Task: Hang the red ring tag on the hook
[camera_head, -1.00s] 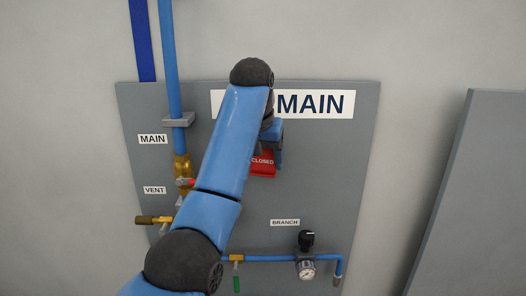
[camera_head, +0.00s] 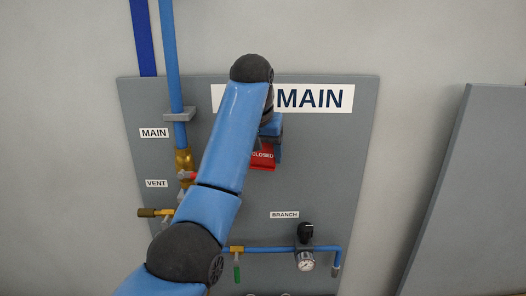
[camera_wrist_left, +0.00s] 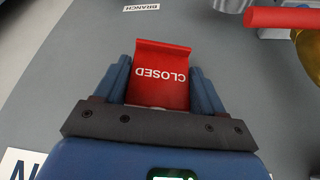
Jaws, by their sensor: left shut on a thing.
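The red tag (camera_head: 263,158), marked CLOSED, is in front of the grey panel, below the large MAIN sign. My left gripper (camera_head: 268,147) is shut on it, partly hidden behind my own forearm. In the left wrist view the tag (camera_wrist_left: 160,82) lies between the two blue fingers of the gripper (camera_wrist_left: 160,66), its lettering upside down and its far edge bent. The tag's ring cannot be made out. I cannot make out a hook in either view. My right gripper is not in view.
The grey panel (camera_head: 330,175) carries a blue main pipe (camera_head: 171,70) with brass valve (camera_head: 184,163) on the left. A branch pipe (camera_head: 275,250) with green-handled valve (camera_head: 237,265) and gauge (camera_head: 305,261) runs below. The panel right of the tag is clear.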

